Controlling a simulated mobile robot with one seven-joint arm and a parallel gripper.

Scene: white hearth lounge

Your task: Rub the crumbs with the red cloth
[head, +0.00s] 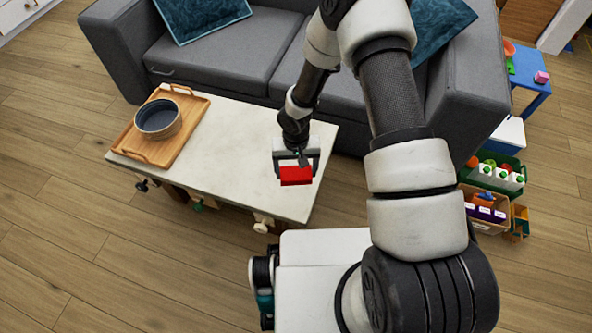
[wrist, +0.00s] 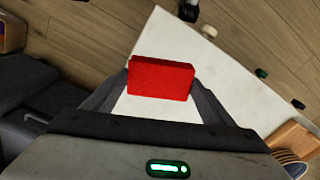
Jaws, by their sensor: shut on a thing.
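The red cloth (head: 296,176) is a small block-shaped piece held in my gripper (head: 296,168) over the right end of the white table (head: 240,150). In the wrist view the cloth (wrist: 161,78) sits between the two fingers of my gripper (wrist: 160,92), which are shut on it. I cannot tell whether the cloth touches the tabletop. I make out no crumbs on the visible tabletop; part of it is hidden behind the cloth and my gripper.
A wooden tray (head: 190,128) with a dark-lined bowl (head: 158,119) stands on the table's left end. A grey sofa (head: 235,62) is behind the table. Crates of bottles (head: 500,176) and a blue small table (head: 530,80) are at the right. The table's middle is clear.

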